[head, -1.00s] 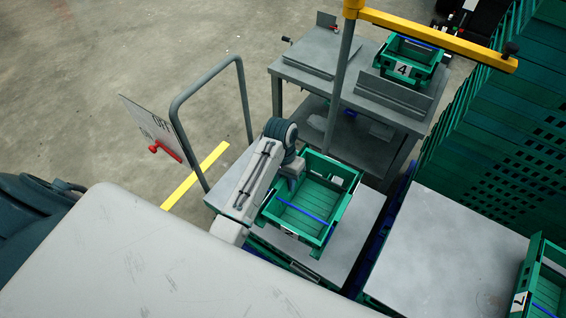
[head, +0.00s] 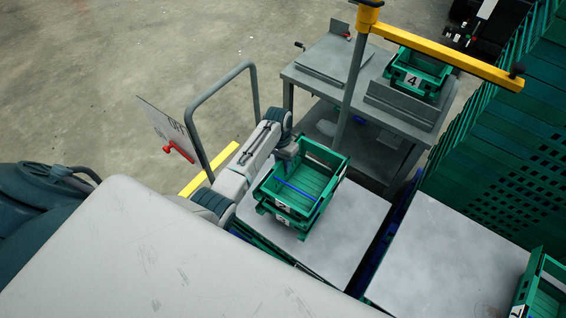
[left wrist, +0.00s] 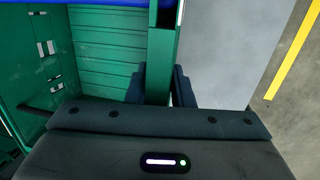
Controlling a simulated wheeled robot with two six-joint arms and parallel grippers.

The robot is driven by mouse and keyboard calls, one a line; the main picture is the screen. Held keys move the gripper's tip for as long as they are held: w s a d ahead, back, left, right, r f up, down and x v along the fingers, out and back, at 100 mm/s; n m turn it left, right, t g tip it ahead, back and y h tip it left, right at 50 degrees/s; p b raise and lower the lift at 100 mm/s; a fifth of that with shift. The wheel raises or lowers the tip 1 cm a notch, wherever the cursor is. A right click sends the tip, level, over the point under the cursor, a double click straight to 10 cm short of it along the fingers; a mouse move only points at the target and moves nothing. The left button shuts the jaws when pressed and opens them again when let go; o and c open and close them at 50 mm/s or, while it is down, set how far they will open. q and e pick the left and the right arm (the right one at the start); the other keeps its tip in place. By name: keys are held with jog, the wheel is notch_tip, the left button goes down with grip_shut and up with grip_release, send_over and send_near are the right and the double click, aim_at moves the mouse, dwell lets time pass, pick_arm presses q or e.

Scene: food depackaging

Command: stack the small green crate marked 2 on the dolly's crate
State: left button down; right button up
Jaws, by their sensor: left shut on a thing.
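The small green crate (head: 318,178) hangs from my left gripper (head: 290,157), which is shut on its far-left wall. The crate looks roughly level and shows a blue bar and a white front label. It is directly above another green crate (head: 298,229) that stands on a grey top (head: 345,230). The lower crate is mostly hidden, and I cannot tell whether the two touch. In the left wrist view both dark fingers (left wrist: 160,88) straddle the green crate wall (left wrist: 161,50). My right gripper is not in view.
A grey handle frame (head: 221,103) stands left of my arm. Behind is a grey table (head: 330,78) bearing green crate 4 (head: 418,72) under a yellow beam (head: 445,52).

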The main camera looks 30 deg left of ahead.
pick_arm(q)
jog(key=shift+f, duration=0.1)
jog(key=c, duration=1.3)
grip_release()
jog(key=shift+b+v, duration=1.35)
jog(key=shift+v, duration=4.8)
jog(key=shift+s, duration=0.15)
